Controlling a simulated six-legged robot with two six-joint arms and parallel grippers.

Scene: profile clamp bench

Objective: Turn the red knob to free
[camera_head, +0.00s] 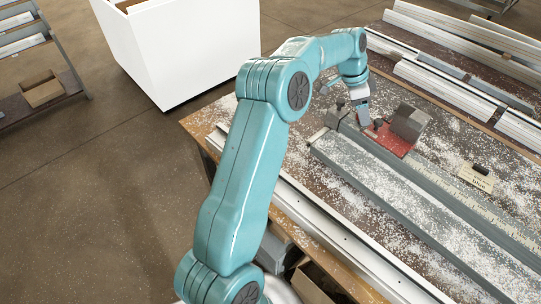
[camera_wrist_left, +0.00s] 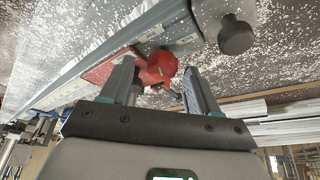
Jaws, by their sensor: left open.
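The red knob (camera_wrist_left: 162,66) shows in the left wrist view, with a red arm or lever beside it. It lies between the fingers of my left gripper (camera_wrist_left: 158,74), which is open; I cannot tell whether either finger touches it. There the gripper seems to hide the red knob. My right gripper is not in view.
A grey block (camera_head: 409,122) sits on the red plate. A long grey rail (camera_head: 430,199), a small labelled card (camera_head: 477,178) and white profiles (camera_head: 452,88) lie on the chip-strewn bench.

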